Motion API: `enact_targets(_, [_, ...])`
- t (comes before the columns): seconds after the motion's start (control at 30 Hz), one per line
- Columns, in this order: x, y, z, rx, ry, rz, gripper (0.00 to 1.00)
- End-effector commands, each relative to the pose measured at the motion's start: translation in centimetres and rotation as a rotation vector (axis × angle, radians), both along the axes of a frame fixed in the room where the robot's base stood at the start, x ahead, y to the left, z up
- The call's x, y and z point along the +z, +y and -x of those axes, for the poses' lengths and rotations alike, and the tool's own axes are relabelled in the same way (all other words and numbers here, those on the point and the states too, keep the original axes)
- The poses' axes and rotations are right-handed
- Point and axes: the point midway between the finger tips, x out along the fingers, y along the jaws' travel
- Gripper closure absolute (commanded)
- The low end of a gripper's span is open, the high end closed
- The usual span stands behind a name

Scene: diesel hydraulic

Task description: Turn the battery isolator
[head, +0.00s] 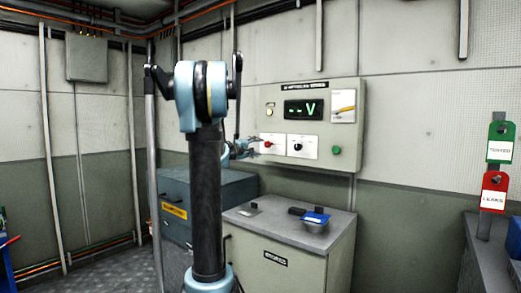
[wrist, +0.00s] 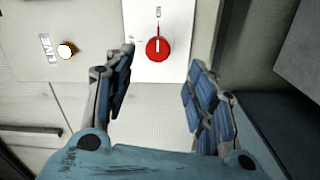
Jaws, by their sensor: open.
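The red knob (head: 268,145) sits on a white plate at the left of the grey wall panel (head: 320,92). In the wrist view the red knob (wrist: 158,51) shows near the top middle, with a white mark lying up-down in the picture. An "ON" label is above it and part of another label is to its left. My gripper (wrist: 160,83) is open and empty, its two blue-padded fingers spread left and right below the knob in the picture, apart from it. In the head view my gripper (head: 245,147) is close to the knob's left, partly hidden by my arm.
A black selector (head: 297,146), a green button (head: 336,150) and a display (head: 303,109) share the panel. A "LIVE" lamp (wrist: 66,50) is left of the knob in the wrist view.

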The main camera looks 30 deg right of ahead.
Motion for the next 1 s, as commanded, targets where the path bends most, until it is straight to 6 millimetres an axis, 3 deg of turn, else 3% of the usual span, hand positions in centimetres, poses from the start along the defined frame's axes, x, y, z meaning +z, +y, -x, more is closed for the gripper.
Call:
enact_targets(0.23, [0.0,2.5,1.0,0.0,0.0,0.0,0.49])
enact_targets(0.87, [-0.1,2.9,1.2,-0.001,0.0,-0.002,0.49])
enact_targets(1.0, [-0.7,4.0,2.4,-0.004,-0.01,-0.044,0.49])
